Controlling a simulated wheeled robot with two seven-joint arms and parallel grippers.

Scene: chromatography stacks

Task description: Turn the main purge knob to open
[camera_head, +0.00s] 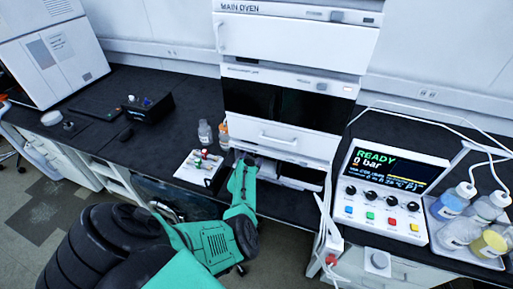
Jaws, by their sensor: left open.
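A white control unit (391,190) stands on the right bench; its screen reads READY and 0 bar. Several black knobs (370,195) sit in a row below the screen, above coloured buttons. A round pale knob (378,261) is on the white front below the bench edge. I cannot read which knob is the main purge. My left gripper (243,162) is at the end of the green arm, open, in front of the lower oven stack, well left of these knobs. Its fingers are small and hard to make out. My right gripper is not in view.
The oven stack (292,92) stands in the middle. A white tray (199,166) with small items and a clear bottle (205,133) are left of it. A tray of bottles (469,214) is right of the control unit. White tubing crosses above the unit.

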